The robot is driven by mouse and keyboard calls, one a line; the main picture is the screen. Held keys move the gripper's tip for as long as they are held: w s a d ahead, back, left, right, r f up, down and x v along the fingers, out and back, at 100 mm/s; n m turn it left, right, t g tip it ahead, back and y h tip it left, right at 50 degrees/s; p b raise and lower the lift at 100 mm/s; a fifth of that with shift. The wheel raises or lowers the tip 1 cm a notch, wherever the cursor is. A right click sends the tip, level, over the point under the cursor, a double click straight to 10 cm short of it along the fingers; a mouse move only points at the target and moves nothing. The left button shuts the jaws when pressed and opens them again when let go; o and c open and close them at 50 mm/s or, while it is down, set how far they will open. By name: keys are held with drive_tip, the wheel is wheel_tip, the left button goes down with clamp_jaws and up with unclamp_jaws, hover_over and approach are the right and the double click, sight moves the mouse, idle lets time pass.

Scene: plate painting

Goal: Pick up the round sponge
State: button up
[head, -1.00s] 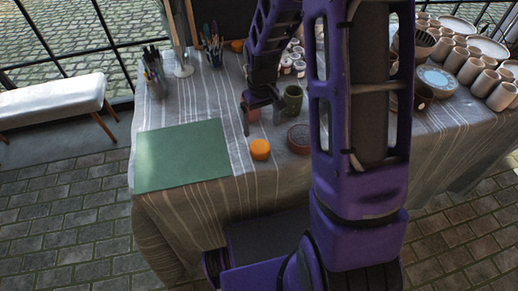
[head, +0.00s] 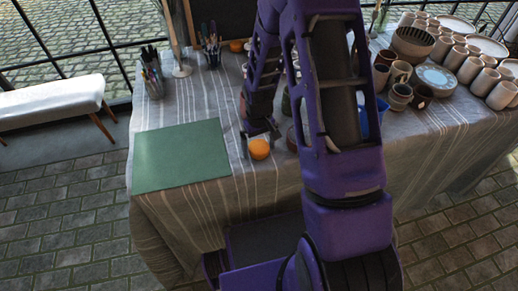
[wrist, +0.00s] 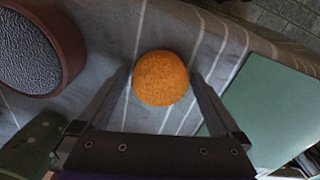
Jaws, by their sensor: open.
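The round orange sponge (head: 259,149) lies on the striped grey tablecloth near the table's front edge, just right of the green mat. In the wrist view the sponge (wrist: 160,78) sits between the two fingertips of my open gripper (wrist: 162,85), with a gap visible on either side. In the head view my gripper (head: 260,135) is low over the table at the sponge's far side. I cannot tell whether a finger touches it.
The green mat (head: 180,156) lies to the left. A round reddish-brown dish with a grey textured inside (wrist: 40,50) is close beside the gripper in the wrist view. Pen cups (head: 152,75) stand at the back left, and pottery (head: 415,45) crowds the right.

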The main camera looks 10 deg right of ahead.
sight(259, 146)
drive_tip(key=shift+c, duration=0.2)
drive_tip(key=c, duration=1.2)
drive_tip(key=shift+o, duration=0.2)
wheel_tip(259, 146, up, 10)
drive_tip(key=shift+r+p, duration=0.1)
drive_tip(key=shift+p, duration=0.4)
